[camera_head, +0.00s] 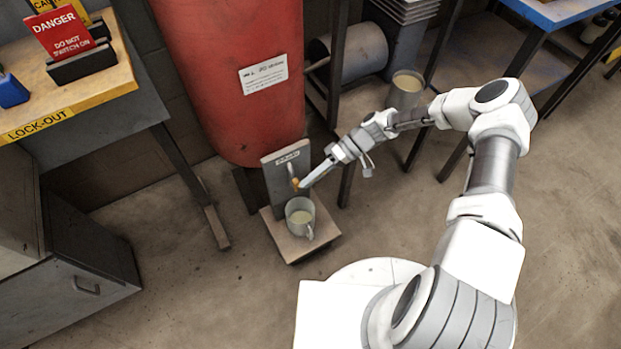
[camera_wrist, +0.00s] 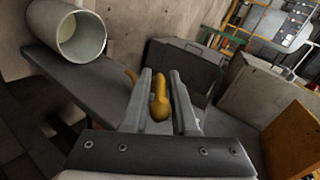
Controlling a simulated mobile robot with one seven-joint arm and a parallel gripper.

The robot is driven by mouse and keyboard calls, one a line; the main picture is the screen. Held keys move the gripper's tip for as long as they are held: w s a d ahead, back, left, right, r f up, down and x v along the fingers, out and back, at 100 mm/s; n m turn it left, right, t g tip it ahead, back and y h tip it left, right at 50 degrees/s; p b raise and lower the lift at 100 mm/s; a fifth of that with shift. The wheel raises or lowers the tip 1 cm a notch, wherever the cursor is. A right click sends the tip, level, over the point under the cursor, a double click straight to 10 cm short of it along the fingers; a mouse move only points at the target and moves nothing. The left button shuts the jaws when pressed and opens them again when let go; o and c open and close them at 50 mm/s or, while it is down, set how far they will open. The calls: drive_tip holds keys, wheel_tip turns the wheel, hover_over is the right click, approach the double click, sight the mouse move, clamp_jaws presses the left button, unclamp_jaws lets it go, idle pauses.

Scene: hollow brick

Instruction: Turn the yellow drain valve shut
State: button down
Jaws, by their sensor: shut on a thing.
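The yellow drain valve (camera_wrist: 160,100) is between the two fingers of my gripper (camera_wrist: 163,100) in the wrist view. In the head view the valve (camera_head: 295,183) is a small yellow-orange spot on a grey upright plate below the red tank. My gripper (camera_head: 303,184) reaches it from the right and is shut on it. The fingers hide part of the valve in the head view. A mug (camera_head: 300,216) with pale liquid stands on the small base below the valve. I cannot tell whether liquid is running.
The red tank (camera_head: 240,80) stands behind the valve plate (camera_head: 279,190). A lock-out bench (camera_head: 100,88) is at the left. Another pale container (camera_head: 405,90) sits behind my arm, near dark rack legs. Open floor (camera_head: 190,290) lies in front at the left.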

drive_tip(key=shift+d+f+g+y, duration=0.1)
drive_tip(key=shift+f+g+y, duration=0.25)
drive_tip(key=shift+g+y, duration=0.35)
drive_tip(key=shift+d+f+g+y, duration=0.1)
drive_tip(key=shift+f+g+y, duration=0.25)
drive_tip(key=shift+y, duration=0.65)
drive_tip(key=c, duration=0.9)
unclamp_jaws()
drive_tip(key=shift+a, duration=0.1)
drive_tip(key=shift+w, duration=0.15)
